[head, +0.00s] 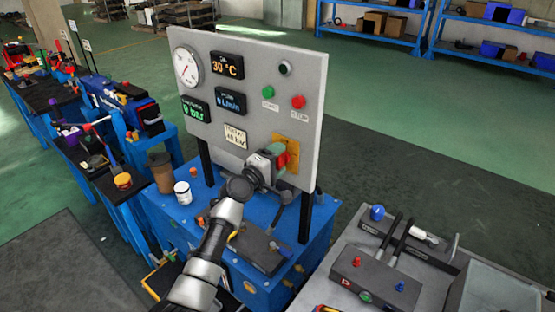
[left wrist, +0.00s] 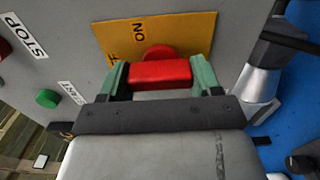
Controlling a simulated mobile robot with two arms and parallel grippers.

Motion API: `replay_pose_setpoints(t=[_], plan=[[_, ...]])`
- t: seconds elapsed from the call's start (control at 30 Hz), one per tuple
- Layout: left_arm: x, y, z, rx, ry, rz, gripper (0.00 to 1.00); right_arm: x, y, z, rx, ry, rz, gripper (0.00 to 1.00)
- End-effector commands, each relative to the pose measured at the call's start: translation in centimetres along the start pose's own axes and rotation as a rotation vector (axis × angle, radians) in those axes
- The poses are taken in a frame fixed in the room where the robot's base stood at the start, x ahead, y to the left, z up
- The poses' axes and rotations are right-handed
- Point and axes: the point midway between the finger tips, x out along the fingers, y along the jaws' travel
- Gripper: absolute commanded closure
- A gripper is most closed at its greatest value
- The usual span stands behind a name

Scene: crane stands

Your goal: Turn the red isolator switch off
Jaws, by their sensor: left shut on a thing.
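The red isolator switch (head: 292,148) sits on a yellow plate (head: 305,163) at the lower right of the grey panel (head: 262,75). In the left wrist view its red handle (left wrist: 160,74) lies crosswise between the green fingers. The yellow plate (left wrist: 190,30) there shows an ON label and a second label mostly hidden by a finger. My left gripper (head: 276,154) reaches up to the panel front and is shut on the red handle, which it partly hides in the head view. I cannot tell which label the handle points to. My right gripper is not in view.
Green (head: 268,92) and red (head: 298,102) push buttons sit above the switch. A gauge (head: 186,66) and displays fill the panel's left. A white jar (head: 183,192) and brown cup (head: 160,172) stand beside the panel on blue furniture. A grey bench with levers (head: 385,250) is at right.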

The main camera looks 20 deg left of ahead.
Motion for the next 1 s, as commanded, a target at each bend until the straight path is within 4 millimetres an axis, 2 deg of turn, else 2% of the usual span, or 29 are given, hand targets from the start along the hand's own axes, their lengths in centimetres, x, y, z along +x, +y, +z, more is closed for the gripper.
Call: replay_pose_setpoints(t=[0.13,0.17,0.3,0.67,0.77,1.0], plan=[[0.0,0.0,0.0,-0.005,0.0,0.0,0.6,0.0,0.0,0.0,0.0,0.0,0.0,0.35],[0.0,0.0,0.0,-0.005,0.0,0.0,0.32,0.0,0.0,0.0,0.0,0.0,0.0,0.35],[0.0,0.0,0.0,-0.004,0.0,0.0,0.11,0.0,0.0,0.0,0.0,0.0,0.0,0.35],[-0.6,-0.1,0.0,-0.003,0.001,-0.001,0.11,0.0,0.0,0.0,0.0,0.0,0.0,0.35],[-1.8,-0.1,0.0,-0.002,0.0,-0.001,0.11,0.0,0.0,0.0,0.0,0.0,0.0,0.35],[-6.5,-0.3,-0.1,-0.001,0.002,-0.001,0.11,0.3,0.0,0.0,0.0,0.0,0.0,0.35]])
